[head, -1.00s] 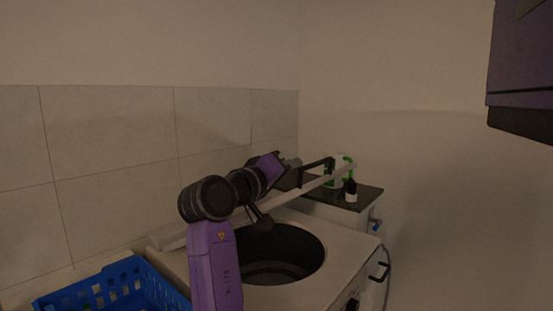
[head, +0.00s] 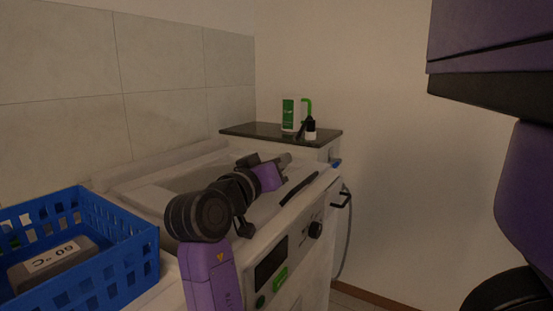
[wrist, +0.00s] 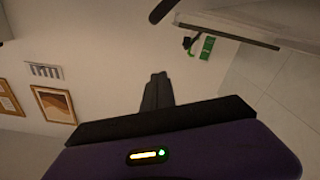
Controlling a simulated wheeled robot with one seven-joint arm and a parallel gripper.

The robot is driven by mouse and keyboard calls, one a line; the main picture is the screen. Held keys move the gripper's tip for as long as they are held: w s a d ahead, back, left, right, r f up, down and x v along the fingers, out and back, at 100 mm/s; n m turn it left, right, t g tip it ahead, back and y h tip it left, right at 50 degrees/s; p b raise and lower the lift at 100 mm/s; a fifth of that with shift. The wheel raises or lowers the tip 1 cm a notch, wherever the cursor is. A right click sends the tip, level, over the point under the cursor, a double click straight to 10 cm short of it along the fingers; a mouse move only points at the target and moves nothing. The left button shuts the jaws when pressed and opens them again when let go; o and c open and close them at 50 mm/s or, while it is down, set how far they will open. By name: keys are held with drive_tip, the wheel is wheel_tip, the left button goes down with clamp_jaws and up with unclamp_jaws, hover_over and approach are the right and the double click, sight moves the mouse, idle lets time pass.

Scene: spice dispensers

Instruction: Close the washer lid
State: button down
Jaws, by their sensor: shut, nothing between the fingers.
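The washer (head: 275,230) stands below my arm in the head view. Its lid (head: 150,198) lies down over the top, flat or nearly flat, and the drum opening is out of sight. A dark strip (head: 299,188) shows near the lid's front edge. I cannot tell whether the lid is fully seated. My arm crosses over the lid and hides part of it. My gripper (wrist: 157,92) is shut and empty in the wrist view, with open space around its fingertips.
A blue basket (head: 125,262) holding a grey box (head: 55,262) is at left, beside the washer. A dark-topped cabinet (head: 260,130) behind the washer bears a green-and-white container (head: 290,115) and a small dark bottle (head: 310,128). Floor right of the washer is clear.

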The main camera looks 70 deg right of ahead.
drive_tip(key=shift+s+f, duration=0.1)
drive_tip(key=shift+f, duration=0.35)
wheel_tip(320, 180, up, 4)
drive_tip(key=w+d+p, duration=0.1)
drive_tip(key=p, duration=0.3)
drive_tip(key=v, duration=0.9)
drive_tip(key=shift+w+a+f, duration=0.2)
drive_tip(key=shift+w+a, duration=0.05)
drive_tip(key=shift+a, duration=0.05)
